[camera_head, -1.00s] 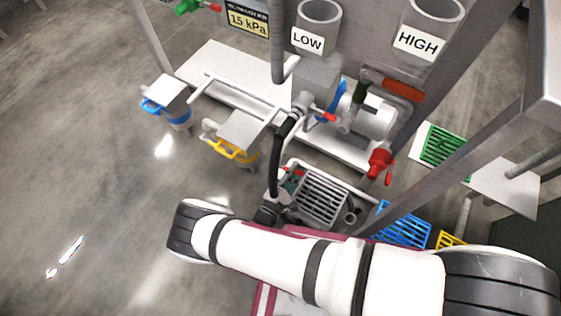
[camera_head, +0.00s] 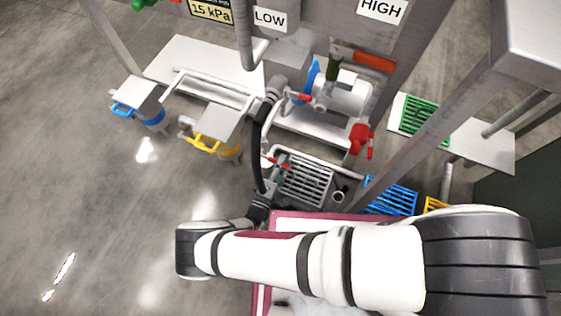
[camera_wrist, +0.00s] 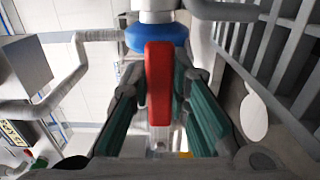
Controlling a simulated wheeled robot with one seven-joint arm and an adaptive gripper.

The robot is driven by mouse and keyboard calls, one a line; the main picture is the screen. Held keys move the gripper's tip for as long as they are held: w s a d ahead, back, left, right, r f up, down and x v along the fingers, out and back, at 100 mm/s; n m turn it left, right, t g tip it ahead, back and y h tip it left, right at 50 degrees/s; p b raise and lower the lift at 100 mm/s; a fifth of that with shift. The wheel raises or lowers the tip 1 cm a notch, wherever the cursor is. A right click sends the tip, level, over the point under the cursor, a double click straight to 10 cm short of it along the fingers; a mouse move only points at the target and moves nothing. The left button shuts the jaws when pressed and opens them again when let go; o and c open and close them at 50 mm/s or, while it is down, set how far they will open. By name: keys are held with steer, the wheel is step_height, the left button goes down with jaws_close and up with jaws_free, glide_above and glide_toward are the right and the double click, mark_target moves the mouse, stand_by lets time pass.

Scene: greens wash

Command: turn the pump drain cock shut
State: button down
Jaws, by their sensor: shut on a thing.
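A red lever handle (camera_wrist: 159,84) hangs below a blue collar (camera_wrist: 157,37) on a pale pipe in the wrist view; I take it for the pump drain cock. My gripper (camera_wrist: 160,115) has its two teal-padded fingers on either side of the handle, shut on it. In the head view my gripper (camera_head: 281,161) is small, low beside the floor grate, with a bit of red (camera_head: 270,160) at its fingers. The cock's body is mostly hidden there, and its exact angle cannot be told. The pump (camera_head: 345,95) stands above and to the right.
A grey drain grate (camera_head: 305,180) lies just right of my gripper. A red valve (camera_head: 361,138) and another red lever (camera_head: 302,97) are near the pump. A slanted metal frame leg stands at right. Open floor lies at left.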

steer(key=shift+s+f, duration=0.1)
steer(key=c, duration=1.5)
jaws_free()
step_height(320, 180, up, 10)
steer(key=shift+r, duration=0.1)
